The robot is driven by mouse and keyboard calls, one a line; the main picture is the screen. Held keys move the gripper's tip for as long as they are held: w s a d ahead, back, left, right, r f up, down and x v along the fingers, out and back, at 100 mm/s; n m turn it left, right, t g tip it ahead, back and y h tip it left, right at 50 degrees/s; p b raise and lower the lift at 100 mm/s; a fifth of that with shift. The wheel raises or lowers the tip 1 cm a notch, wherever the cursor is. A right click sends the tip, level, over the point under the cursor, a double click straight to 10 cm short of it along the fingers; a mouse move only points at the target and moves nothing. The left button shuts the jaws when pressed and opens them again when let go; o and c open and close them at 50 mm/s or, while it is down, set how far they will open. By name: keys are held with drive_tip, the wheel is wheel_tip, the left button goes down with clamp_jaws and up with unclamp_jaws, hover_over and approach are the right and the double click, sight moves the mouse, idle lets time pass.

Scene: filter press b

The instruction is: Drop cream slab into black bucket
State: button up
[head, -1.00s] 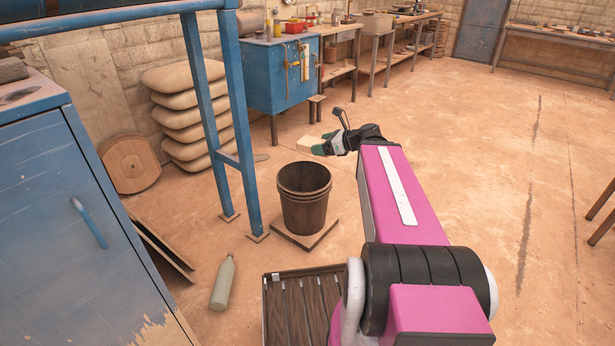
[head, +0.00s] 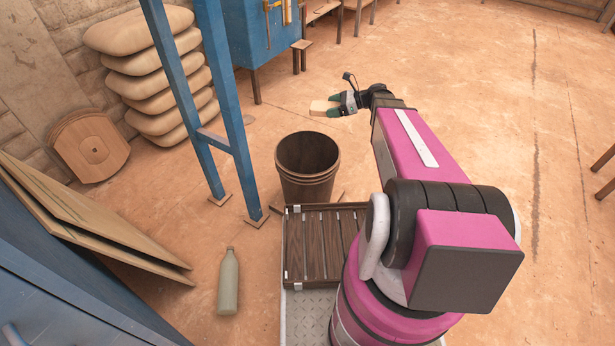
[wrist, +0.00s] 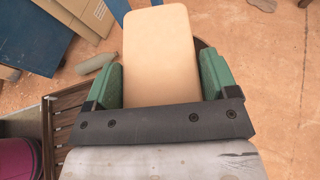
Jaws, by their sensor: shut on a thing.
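The cream slab (head: 319,107) is a pale, rounded block, held flat between the green fingers of my gripper (head: 336,105). In the wrist view the slab (wrist: 162,55) sticks out beyond the fingers of my gripper (wrist: 160,78), which are shut on its sides. The bucket (head: 308,178) looks dark brown-black, stands upright on the floor and is open at the top. In the head view the slab appears above and slightly right of the bucket's rim. In the wrist view the slab and gripper hide most of what lies below, with a dark curved edge beside the slab.
A blue frame's legs (head: 223,130) stand left of the bucket. Leaning boards (head: 95,220) and stacked sacks (head: 160,75) are at left.

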drive_tip(key=w+a+f+n+g, duration=0.1)
drive_tip(key=a+f+n+g, duration=0.1)
drive_tip(key=f, duration=0.9)
drive_tip(key=w+a+f+n+g, duration=0.1)
drive_tip(key=a+f+n+g, duration=0.1)
drive_tip(key=f, duration=0.9)
drive_tip(key=shift+a+g, duration=0.6)
drive_tip(key=shift+a, duration=0.1)
drive_tip(key=shift+w, duration=0.1)
drive_tip(key=o, duration=1.2)
drive_tip(key=shift+c, duration=0.2)
drive_tip(key=v, duration=1)
drive_tip(key=shift+d+r, duration=0.25)
drive_tip(key=shift+d, duration=0.05)
drive_tip(key=shift+n, duration=0.3)
